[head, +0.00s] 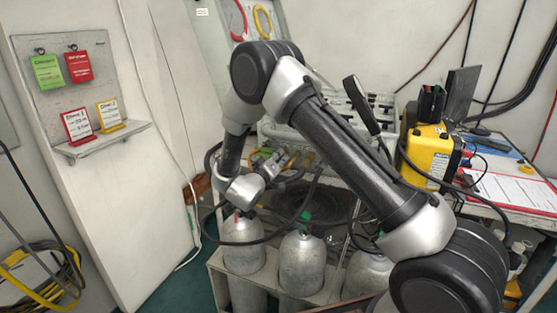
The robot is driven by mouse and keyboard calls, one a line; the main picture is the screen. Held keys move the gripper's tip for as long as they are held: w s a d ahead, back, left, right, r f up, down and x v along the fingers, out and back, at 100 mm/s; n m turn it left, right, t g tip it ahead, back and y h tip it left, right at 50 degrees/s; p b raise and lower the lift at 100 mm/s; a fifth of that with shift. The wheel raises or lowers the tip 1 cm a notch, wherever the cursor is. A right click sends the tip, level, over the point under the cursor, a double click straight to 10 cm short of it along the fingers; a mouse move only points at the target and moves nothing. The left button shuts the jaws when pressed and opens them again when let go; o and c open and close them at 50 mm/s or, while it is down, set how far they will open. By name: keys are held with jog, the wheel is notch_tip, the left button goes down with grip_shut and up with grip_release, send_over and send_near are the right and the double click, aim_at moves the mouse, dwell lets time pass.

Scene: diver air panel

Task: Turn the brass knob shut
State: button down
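My arm crosses the middle of the head view, and its wrist hangs low in front of the air panel (290,134). My gripper (276,162) is small and dark at the end of the wrist, pointing toward the panel's lower left part. Small brass-coloured fittings (294,160) show right beside its tip. I cannot tell which of them is the brass knob, or whether the gripper touches it. The finger opening is too small and too covered to make out.
Several grey cylinders (302,262) stand in a rack below the panel, with black hoses looping around my wrist. A yellow case (428,155) and a clipboard (510,190) are on the right bench. A shelf with tags (100,140) is at left.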

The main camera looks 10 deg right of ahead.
jog(key=shift+m, duration=0.3)
jog(key=shift+a+m, duration=0.1)
jog(key=shift+m, duration=6.5)
jog(key=c, duration=1.5)
grip_release()
jog(key=shift+c, duration=0.2)
